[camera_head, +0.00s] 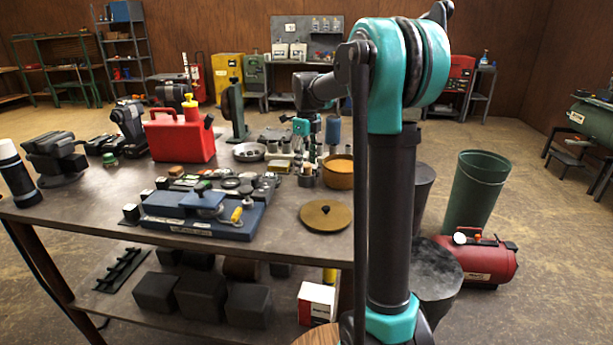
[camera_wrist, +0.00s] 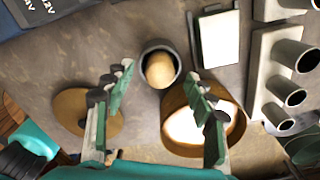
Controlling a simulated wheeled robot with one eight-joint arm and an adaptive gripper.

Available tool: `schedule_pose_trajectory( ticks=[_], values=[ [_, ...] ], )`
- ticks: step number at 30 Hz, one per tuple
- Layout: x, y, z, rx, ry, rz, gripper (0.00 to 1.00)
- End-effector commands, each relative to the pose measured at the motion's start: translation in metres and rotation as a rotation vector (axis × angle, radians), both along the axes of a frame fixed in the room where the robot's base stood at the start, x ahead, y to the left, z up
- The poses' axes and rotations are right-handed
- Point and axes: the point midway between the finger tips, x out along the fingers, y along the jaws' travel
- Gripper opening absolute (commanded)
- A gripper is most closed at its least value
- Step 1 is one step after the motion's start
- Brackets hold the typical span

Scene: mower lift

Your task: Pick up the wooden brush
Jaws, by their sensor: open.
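A tan, rounded wooden end (camera_wrist: 160,70) shows inside a small dark cup (camera_wrist: 148,47) in the wrist view. It looks like the wooden brush seen end-on, but its bristles are not visible. My gripper (camera_wrist: 159,82) is open, with its fingers apart on either side of the cup in the picture. Nothing is between the fingertips that I can see held. In the head view my gripper (camera_head: 307,148) points down over the right part of the workbench, above the small cup (camera_head: 306,180). The brush is hard to make out there.
A round brass-coloured bowl (camera_wrist: 173,135) stands close right of the cup, and a flat brown disc (camera_wrist: 70,106) lies to the left. Grey tubes (camera_wrist: 290,90) stand farther right. A red can (camera_head: 180,140) and a blue tool tray (camera_head: 190,226) occupy the workbench (camera_head: 90,205).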

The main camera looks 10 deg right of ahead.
Motion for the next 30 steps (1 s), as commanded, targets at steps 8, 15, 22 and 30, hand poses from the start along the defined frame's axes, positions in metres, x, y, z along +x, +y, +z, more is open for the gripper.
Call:
schedule_pose_trajectory(
  ticks=[8, 15, 22, 30],
  values=[
    [0.0001, -0.0002, -0.008, 0.0, 0.0, 0.0, 0.56],
    [0.0, -0.0003, -0.0078, 0.0, 0.0, 0.0, 0.33],
    [0.0, -0.0003, -0.0078, 0.0, 0.0, 0.0, 0.05],
    [0.0, -0.0003, -0.0072, 0.0, 0.0, 0.0, 0.01]
  ],
)
